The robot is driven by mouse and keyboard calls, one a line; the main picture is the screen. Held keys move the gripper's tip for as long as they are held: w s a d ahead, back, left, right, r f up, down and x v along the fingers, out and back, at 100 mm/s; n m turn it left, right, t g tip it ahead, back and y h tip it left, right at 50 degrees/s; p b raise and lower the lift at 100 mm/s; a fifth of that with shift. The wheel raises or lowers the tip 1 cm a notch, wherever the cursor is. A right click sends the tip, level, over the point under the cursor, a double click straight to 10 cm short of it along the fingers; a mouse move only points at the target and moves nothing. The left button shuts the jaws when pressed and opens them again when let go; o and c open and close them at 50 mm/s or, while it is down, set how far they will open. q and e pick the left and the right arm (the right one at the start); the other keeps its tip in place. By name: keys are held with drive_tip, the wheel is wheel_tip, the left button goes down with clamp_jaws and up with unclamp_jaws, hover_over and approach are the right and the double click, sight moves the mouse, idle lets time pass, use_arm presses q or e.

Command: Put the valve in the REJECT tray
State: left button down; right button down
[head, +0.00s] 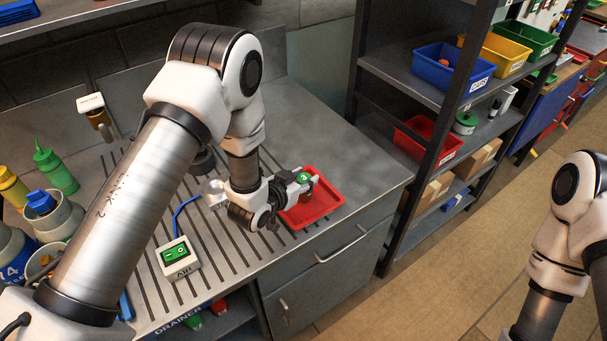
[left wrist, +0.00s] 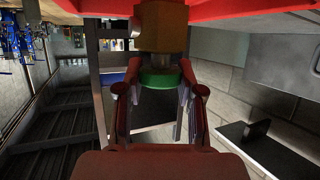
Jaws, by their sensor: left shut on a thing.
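The valve has a green round knob (head: 304,178) and a brass body (left wrist: 160,27); the knob also shows in the left wrist view (left wrist: 160,79). My left gripper (head: 290,187) is shut on the valve, with its fingers (left wrist: 159,95) on either side of the green knob. A red tray (head: 325,212) stands on the counter near its front right corner, and the valve is over its back left part. The tray's red edge shows at the top of the left wrist view (left wrist: 260,9). I cannot tell whether the valve touches the tray. No REJECT label is readable. My right gripper is out of view.
Bottles and pots (head: 55,172) crowd the left. A dark shelf unit (head: 400,75) with coloured bins stands right of the counter. The counter behind the tray is clear.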

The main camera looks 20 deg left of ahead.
use_arm(q)
drive_tip(key=shift+w+a+f, duration=0.1)
drive_tip(key=shift+a+f, duration=0.1)
drive_tip(key=shift+f, duration=0.1)
drive_tip(key=shift+d+f, duration=0.1)
drive_tip(key=shift+f, duration=0.05)
drive_tip(key=c, duration=0.7)
unclamp_jaws()
drive_tip(key=shift+r, duration=0.2)
drive_tip(key=b+v, duration=0.4)
drive_tip(key=v, duration=0.8)
drive_tip(key=shift+f, duration=0.1)
